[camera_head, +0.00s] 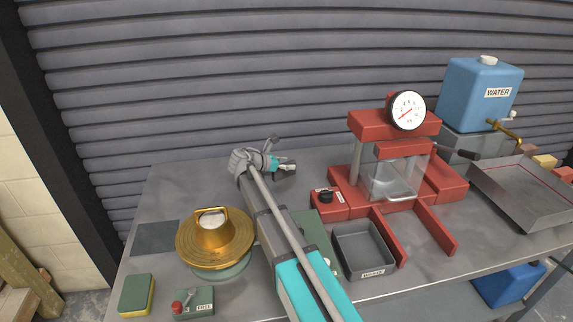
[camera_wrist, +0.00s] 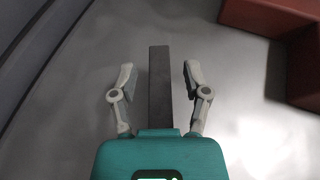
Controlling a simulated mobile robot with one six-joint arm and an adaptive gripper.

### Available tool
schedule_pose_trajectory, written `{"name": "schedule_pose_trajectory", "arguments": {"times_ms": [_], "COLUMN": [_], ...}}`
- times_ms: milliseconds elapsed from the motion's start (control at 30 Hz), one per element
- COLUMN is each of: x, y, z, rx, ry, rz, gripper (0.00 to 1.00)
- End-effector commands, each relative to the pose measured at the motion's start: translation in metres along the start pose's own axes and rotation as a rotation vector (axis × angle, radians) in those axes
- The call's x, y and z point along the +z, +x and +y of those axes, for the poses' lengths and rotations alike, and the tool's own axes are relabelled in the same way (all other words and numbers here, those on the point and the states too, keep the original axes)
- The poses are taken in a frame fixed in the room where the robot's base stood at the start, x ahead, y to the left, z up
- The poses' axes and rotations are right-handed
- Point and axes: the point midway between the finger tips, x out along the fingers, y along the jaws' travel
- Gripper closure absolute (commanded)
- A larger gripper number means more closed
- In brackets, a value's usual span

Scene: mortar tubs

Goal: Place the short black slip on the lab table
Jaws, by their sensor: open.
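The black slip (camera_wrist: 160,98) shows in the wrist view as a short, dark, straight bar between the two fingers of my gripper (camera_wrist: 159,72). A gap of bare table shows on each side of it, so neither finger touches it. Its near end is hidden behind the gripper's teal body. It appears to rest on the grey lab table (camera_wrist: 245,135). In the head view my gripper (camera_head: 285,167) is low over the back of the lab table (camera_head: 185,180), left of the red press; the slip cannot be made out clearly there.
The red press (camera_head: 395,122) with a gauge stands to the right. A grey waste tray (camera_head: 364,250), a brass flow table (camera_head: 215,238) and a green sponge (camera_head: 137,294) are nearer the front. A ribbed wall (camera_head: 200,80) closes the back. The back-left table is clear.

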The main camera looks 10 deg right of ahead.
Motion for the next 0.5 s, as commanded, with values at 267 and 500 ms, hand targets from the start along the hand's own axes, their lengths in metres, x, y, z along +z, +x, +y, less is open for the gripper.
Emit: {"name": "schedule_pose_trajectory", "arguments": {"times_ms": [267, 500], "x": [0.003, 0.004], "y": [-0.022, -0.054], "z": [0.000, 0.000], "rx": [0.003, 0.003], "ry": [-0.001, -0.001], "rz": [0.000, 0.000], "gripper": [0.39, 0.39]}}
